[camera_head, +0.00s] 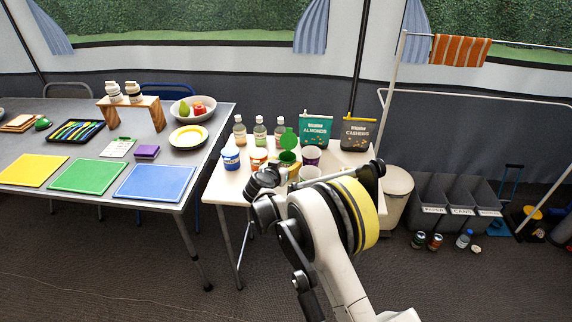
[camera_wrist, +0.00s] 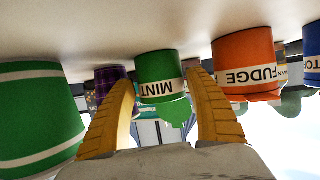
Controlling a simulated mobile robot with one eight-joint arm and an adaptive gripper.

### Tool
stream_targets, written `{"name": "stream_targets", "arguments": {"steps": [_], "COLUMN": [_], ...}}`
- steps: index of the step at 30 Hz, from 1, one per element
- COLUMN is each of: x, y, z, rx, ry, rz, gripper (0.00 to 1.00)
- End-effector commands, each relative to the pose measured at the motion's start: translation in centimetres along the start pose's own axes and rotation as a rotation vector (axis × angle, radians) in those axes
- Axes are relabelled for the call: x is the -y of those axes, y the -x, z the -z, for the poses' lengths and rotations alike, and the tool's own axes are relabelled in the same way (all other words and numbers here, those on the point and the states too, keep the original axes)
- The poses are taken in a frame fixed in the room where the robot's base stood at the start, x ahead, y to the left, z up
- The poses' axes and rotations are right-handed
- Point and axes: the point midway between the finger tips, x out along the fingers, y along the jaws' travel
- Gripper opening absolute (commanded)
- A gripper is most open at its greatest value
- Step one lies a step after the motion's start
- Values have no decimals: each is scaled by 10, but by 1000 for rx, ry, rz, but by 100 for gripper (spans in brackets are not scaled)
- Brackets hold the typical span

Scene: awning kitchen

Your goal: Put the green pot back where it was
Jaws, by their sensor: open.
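In the wrist view, which is upside down, a green tub labelled MINT (camera_wrist: 158,68) stands on the white table, framed by my gripper's yellow fingers (camera_wrist: 161,82). The fingers are spread, with nothing held; I cannot tell whether their tips reach beside the tub. In the head view the green tub (camera_head: 288,158) has a green lid (camera_head: 288,138) standing up, and my arm covers part of the space in front of it. A larger green pot with white bands (camera_wrist: 35,115) stands close at the left of the wrist view.
On the white table (camera_head: 226,188), an orange FUDGE tub (camera_wrist: 245,62) and a blue tub (camera_head: 230,158) stand beside the mint tub. A purple cup (camera_head: 311,156), several bottles (camera_head: 260,133) and ALMONDS (camera_head: 315,130) and CASHEWS (camera_head: 355,134) bags crowd the back.

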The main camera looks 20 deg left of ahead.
Motion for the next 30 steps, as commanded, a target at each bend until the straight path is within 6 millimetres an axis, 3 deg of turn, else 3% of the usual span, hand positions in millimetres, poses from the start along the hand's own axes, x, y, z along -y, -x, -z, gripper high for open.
{"name": "stream_targets", "arguments": {"steps": [9,15,20,27,30], "x": [1,1,0,0,-10], "y": [70,104,116,117,116], "z": [4,2,1,1,11], "rx": [0,-1,0,0,13], "ry": [2,1,1,1,3], "rz": [3,2,1,0,-10], "gripper": [64,64,64,64,64]}}
